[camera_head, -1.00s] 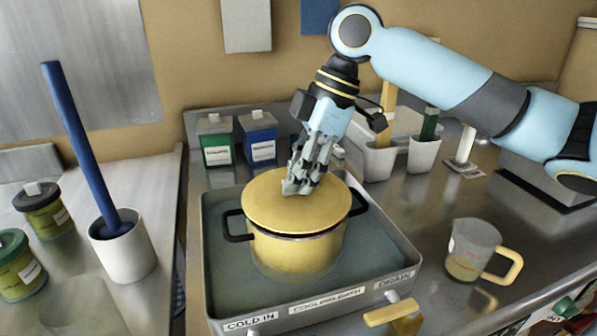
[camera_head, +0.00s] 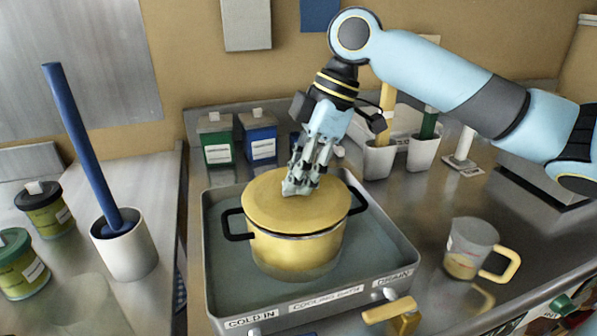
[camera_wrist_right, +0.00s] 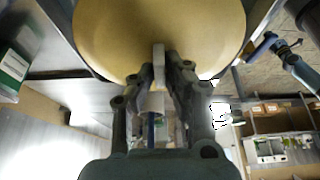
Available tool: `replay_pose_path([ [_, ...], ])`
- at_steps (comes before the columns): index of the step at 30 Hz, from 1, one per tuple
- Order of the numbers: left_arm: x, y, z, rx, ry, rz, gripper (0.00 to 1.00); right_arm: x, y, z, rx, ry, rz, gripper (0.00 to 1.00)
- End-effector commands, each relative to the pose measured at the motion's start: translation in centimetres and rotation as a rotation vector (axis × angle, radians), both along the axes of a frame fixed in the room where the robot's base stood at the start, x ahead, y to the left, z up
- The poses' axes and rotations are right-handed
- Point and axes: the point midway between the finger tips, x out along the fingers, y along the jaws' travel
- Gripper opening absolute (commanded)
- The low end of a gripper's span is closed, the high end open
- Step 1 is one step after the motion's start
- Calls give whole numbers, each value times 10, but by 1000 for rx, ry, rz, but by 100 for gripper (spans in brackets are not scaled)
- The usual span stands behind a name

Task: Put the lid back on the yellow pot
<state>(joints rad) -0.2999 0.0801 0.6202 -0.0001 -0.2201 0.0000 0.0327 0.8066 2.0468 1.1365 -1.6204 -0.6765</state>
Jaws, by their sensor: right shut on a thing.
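The yellow pot (camera_head: 298,255) with two black side handles stands in the cooling bath tray (camera_head: 225,318). Its round yellow lid (camera_head: 270,208) lies over the pot's mouth, with a thin dark and silver line at the rim below it. My right gripper (camera_head: 298,190) is above the lid's middle, pointing down, shut on the lid's knob. In the right wrist view the lid (camera_wrist_right: 110,35) fills the top, and the gripper's fingers (camera_wrist_right: 158,85) close around a pale upright piece. The fingers mostly hide the knob. My left gripper is not in view.
A measuring cup (camera_head: 470,248) with a yellow handle stands right of the bath. A white holder with a blue-handled tool (camera_head: 124,245) stands left. Green (camera_head: 216,140) and blue (camera_head: 258,137) containers stand behind the bath. A yellow-handled valve (camera_head: 390,310) juts from the bath's front.

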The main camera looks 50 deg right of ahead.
Motion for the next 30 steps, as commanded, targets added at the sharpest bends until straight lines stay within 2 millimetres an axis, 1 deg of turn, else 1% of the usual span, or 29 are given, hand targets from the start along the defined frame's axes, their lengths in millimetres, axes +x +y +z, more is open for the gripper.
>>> replay_pose_path([
  [8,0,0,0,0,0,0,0,0,0,0,0,0,0,0],
  [9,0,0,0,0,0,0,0,0,0,0,0,0,0,13],
  [15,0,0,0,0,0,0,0,0,0,0,0,0,0,38],
  [20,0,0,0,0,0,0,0,0,0,0,0,0,0,38],
  [21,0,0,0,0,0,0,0,0,0,0,0,0,0,41],
  [26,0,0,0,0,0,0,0,0,0,0,0,0,0,61],
  [30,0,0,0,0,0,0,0,0,0,0,0,0,0,61],
])
